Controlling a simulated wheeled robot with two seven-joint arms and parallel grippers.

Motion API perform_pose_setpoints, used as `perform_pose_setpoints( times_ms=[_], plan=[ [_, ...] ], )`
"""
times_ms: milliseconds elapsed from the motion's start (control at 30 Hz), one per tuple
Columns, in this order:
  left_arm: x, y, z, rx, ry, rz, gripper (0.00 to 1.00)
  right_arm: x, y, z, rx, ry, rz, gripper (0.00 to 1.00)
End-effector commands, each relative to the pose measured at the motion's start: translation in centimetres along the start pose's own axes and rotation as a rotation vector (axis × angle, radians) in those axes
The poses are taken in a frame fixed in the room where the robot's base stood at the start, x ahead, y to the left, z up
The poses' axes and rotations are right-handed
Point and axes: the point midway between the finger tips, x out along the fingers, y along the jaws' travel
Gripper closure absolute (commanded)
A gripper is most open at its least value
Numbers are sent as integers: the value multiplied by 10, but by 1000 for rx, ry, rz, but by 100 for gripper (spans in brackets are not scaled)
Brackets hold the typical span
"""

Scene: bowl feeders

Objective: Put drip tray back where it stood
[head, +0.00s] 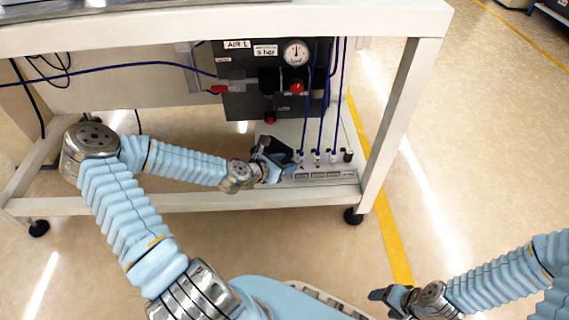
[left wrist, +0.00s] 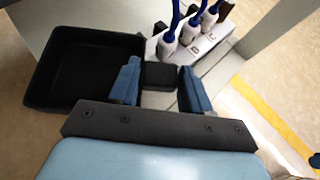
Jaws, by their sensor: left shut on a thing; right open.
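The drip tray is a shallow black open box (left wrist: 85,65) at the left of the left wrist view. A small black block, seemingly its grip tab (left wrist: 160,75), lies between the blue fingers of my left gripper (left wrist: 160,88). In the head view the tray (head: 279,149) is a dark shape under the bench, partly hidden by my left gripper (head: 268,169). The left gripper is shut on the tray. I cannot tell whether the tray touches the lower shelf. My right gripper (head: 382,298) is open and empty at the lower right, away from the bench.
A light manifold block (head: 325,176) with blue hoses stands right beside the tray. Above hangs a dark air panel (head: 262,95) with a gauge (head: 297,53) and red knobs. The bench leg (head: 388,130) and low front rail (head: 200,202) bound the space.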

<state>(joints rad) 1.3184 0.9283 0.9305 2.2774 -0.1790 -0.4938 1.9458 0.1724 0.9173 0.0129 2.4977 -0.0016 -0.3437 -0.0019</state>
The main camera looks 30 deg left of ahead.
Motion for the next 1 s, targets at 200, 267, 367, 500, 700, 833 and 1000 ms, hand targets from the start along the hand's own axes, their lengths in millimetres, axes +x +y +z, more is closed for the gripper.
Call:
perform_pose_setpoints(
  times_ms=[200,267,367,500,700,833,1000],
  plan=[
    [3,0,-5,-2,0,0,91,3,1,0,0,1,0,33],
    [4,0,-7,-2,0,0,91,3,1,0,0,1,0,33],
    [3,0,-6,-2,0,0,40,3,1,0,0,1,0,33],
    [3,0,-6,-1,0,0,27,3,1,0,0,1,0,33],
    [3,0,-6,-1,0,0,27,2,1,0,0,1,0,33],
    [-2,0,3,3,0,0,27,-2,-1,0,0,0,0,33],
    [-36,1,2,-3,2,3,27,-11,-4,0,0,-2,0,33]
  ],
)
